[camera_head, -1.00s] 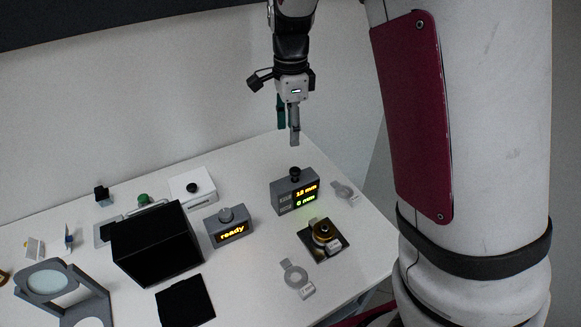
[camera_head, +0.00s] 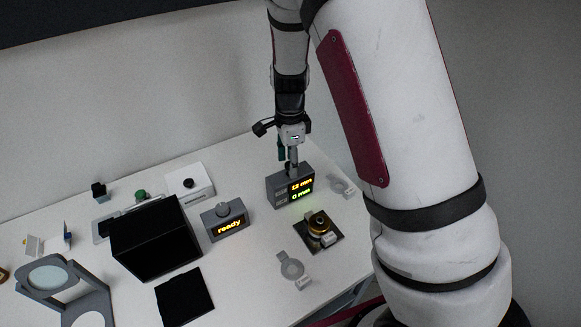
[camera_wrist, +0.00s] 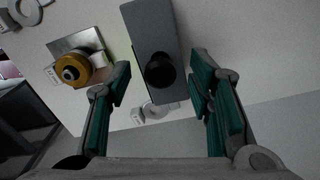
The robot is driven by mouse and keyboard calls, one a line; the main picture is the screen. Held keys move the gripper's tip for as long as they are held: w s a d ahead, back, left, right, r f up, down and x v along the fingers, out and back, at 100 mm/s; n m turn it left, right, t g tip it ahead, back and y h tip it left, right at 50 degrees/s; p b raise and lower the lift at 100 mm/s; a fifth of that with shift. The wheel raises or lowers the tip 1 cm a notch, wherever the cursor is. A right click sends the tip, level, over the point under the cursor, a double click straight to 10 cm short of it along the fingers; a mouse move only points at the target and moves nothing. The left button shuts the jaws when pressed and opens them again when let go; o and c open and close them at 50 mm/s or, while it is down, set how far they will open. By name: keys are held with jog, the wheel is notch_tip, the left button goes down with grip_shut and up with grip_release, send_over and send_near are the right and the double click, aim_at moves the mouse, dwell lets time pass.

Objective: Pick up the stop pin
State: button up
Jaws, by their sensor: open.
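The likely stop pin is a round black knob (camera_wrist: 160,71) on the top of a grey display box (camera_head: 280,194). The box reads 12 mm and 0 mm. My gripper (camera_head: 291,162) is over the box in the head view and covers most of the knob there. In the wrist view, my open gripper (camera_wrist: 163,85) has its teal-padded fingers on either side of the knob, and nothing is held. The knob stands between the fingers in the picture; its exact height below the fingertips cannot be told.
A brass ring piece on a dark plate (camera_head: 336,239) stands in front of the box, with grey tags (camera_head: 291,266) (camera_head: 341,184) nearby. Left are a small "ready" box (camera_head: 226,232), a large black box (camera_head: 156,240) and a magnifier stand (camera_head: 94,293). The table's right edge is close.

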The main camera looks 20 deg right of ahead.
jog(key=c, duration=1.1)
jog(key=shift+o, duration=0.2)
